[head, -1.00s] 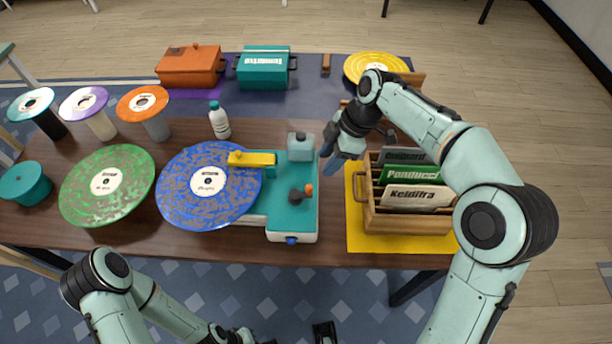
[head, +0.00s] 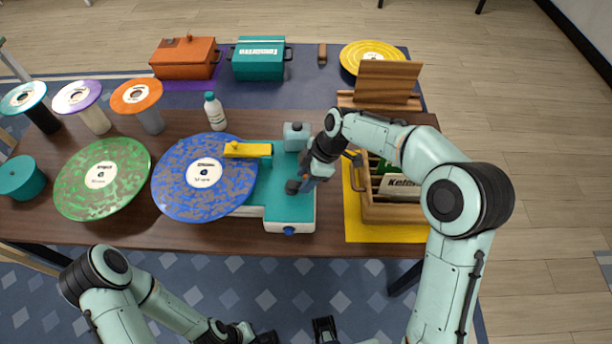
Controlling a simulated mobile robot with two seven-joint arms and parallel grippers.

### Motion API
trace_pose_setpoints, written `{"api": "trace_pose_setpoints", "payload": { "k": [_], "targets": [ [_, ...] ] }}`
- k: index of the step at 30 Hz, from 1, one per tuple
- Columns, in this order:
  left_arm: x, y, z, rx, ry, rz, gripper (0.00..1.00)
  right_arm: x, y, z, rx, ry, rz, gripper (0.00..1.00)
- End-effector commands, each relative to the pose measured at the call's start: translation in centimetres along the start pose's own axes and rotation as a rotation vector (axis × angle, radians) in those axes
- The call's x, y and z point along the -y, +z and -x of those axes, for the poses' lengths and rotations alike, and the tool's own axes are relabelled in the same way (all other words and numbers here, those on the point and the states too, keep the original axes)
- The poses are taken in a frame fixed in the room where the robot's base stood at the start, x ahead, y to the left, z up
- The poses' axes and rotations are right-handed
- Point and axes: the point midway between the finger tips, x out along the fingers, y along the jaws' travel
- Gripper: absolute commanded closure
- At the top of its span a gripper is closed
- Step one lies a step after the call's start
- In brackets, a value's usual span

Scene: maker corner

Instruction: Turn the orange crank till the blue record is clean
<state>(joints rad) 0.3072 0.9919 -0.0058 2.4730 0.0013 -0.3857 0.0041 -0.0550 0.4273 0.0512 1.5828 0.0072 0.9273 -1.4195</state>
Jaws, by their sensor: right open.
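The blue record (head: 180,200) lies on the teal and white cleaning machine (head: 290,212), its face mottled with grey-brown patches. The machine's yellow arm (head: 246,150) reaches over the record's edge. The crank's dark hub (head: 292,187) shows on the machine's top; its orange knob is hidden behind my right gripper. My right gripper (head: 306,184) is open, pointing down at the crank; whether it touches the knob cannot be told. My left gripper (head: 262,338) is low at the bottom edge, mostly cut off, well away from the machine.
A wooden record crate (head: 392,212) stands on a yellow mat right of the machine, under my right arm. A green patchy record (head: 75,190) lies left of the blue one. A white bottle (head: 214,112) stands behind. Orange and teal boxes (head: 258,60) are farther back.

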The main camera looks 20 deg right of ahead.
Motion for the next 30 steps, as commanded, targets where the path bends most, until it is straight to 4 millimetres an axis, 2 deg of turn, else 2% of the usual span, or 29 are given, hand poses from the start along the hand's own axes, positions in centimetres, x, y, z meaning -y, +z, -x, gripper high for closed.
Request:
{"api": "trace_pose_setpoints", "payload": {
  "k": [2,6,19,30],
  "targets": [
    [0.0,0.0,0.0,0.0,0.0,0.0,1.0,0.0,0.0,0.0,0.0,0.0,0.0,0.55],
    [0.0,0.0,0.0,0.0,0.0,0.0,1.0,0.0,0.0,0.0,0.0,0.0,0.0,1.0],
    [0.3,0.1,-0.6,0.003,-0.001,0.001,1.0,0.2,0.0,-0.1,0.0,0.022,-0.049,1.0],
    [1.1,0.3,-2.9,0.011,-0.004,0.004,1.0,1.3,-0.4,-0.3,-0.002,0.127,-0.299,1.0]
  ]
}}
